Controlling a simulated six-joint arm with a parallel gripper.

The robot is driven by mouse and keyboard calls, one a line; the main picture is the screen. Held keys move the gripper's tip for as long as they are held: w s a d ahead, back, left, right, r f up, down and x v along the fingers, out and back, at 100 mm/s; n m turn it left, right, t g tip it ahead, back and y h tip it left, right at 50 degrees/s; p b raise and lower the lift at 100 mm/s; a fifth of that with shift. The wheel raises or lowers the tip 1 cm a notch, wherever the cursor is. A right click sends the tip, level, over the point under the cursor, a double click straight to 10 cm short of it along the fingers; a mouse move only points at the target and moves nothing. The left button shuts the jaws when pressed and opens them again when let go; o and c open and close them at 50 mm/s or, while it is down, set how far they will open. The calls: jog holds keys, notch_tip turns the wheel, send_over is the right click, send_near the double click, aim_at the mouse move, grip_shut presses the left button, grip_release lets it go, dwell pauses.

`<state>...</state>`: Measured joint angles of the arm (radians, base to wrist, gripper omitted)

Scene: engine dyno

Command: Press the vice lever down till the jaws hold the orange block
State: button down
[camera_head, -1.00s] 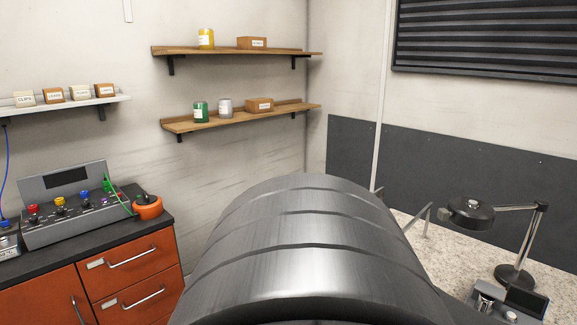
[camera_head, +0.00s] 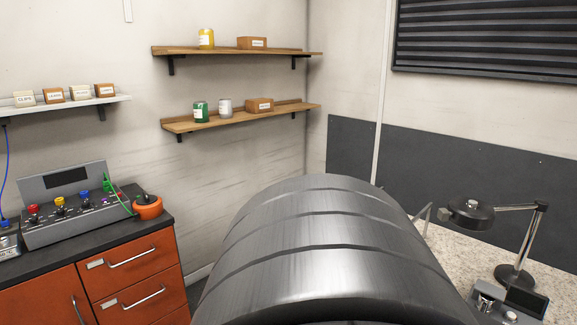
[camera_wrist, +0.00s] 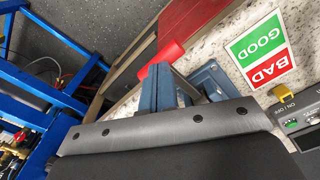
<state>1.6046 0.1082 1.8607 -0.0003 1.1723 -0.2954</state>
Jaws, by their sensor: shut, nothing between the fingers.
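In the wrist view, a blue vice (camera_wrist: 157,92) stands on the speckled bench, partly covered by the grey bolted body of my gripper (camera_wrist: 165,125). A red grip (camera_wrist: 166,57) shows just above the vice; it looks like the end of the lever. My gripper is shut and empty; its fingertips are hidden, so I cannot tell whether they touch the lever. I cannot make out the orange block or whether the jaws touch it. In the head view, my arm hides the vice.
In the wrist view, a GOOD/BAD card (camera_wrist: 262,52) and a switch box (camera_wrist: 295,120) are at right, and a blue frame (camera_wrist: 40,85) at left. In the head view, a desk lamp (camera_head: 472,211) stands on the right bench and an orange cabinet (camera_head: 130,270) at left.

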notch_tip(320, 180, up, 8)
dwell(0.9)
notch_tip(320, 180, down, 8)
jog(key=shift+f, duration=0.1)
jog(key=shift+r, duration=0.3)
dwell(0.5)
